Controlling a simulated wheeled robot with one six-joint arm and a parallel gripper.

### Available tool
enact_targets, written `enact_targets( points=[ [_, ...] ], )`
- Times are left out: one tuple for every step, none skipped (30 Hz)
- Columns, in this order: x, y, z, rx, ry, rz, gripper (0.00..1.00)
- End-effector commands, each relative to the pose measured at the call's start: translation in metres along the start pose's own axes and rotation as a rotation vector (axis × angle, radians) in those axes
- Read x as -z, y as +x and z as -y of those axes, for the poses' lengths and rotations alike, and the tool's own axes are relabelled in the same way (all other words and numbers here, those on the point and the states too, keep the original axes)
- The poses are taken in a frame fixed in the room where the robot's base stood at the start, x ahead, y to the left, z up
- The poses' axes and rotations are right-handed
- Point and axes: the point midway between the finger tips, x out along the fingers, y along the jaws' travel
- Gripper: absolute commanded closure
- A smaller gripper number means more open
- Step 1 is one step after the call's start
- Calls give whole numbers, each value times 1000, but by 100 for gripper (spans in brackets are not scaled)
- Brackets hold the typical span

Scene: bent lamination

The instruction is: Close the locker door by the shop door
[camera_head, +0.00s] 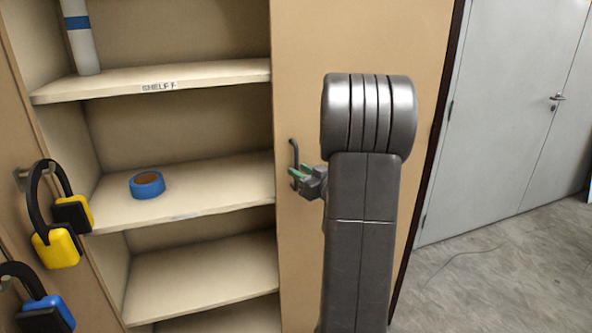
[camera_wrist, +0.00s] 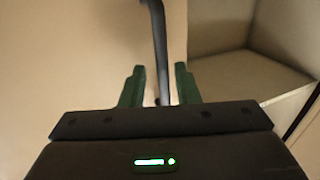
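The tan locker door (camera_head: 310,60) by the shop door stands right of the open shelves. It looks near the line of the locker front, but I cannot tell whether it is fully shut. Its dark bar handle (camera_head: 293,152) is near the door's left edge. My gripper (camera_head: 299,178) is at the lower part of this handle. In the wrist view, the green fingers of my gripper (camera_wrist: 159,84) are apart. The handle (camera_wrist: 161,50) runs between them with gaps on both sides. The handle's lower end is hidden behind my gripper body.
The grey shop door (camera_head: 500,120) is at the right, above bare floor. Blue tape (camera_head: 147,185) lies on a middle shelf (camera_head: 220,190). Yellow earmuffs (camera_head: 56,248) and blue earmuffs (camera_head: 45,312) hang on the other locker door (camera_head: 20,140) at the left.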

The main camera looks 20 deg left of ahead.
Motion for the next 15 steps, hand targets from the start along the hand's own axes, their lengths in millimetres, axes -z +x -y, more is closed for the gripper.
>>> enact_targets(
  points=[
    [0, -14, -2, -6, -1, -1, 71],
    [0, -21, -1, -5, -1, -1, 71],
    [0, -31, -1, -6, -1, -2, 71],
    [0, -39, -1, -6, -1, -2, 71],
    [1, -46, -1, -5, -1, -3, 71],
    [1, -55, -1, -6, -1, -3, 71],
    [1, -62, 0, -5, -1, -3, 71],
    [1, -68, -1, -5, -1, -4, 71],
    [1, -75, 0, -4, -2, -4, 71],
    [2, -80, 0, -4, -2, -4, 71],
    [2, -85, 0, -4, -1, -5, 71],
    [2, -91, 0, -3, -2, -5, 71],
    [2, -95, 0, -3, -3, -5, 71],
    [2, -98, 0, -3, -3, -5, 71],
    [2, -102, 1, -1, -3, -5, 71]
  ],
)
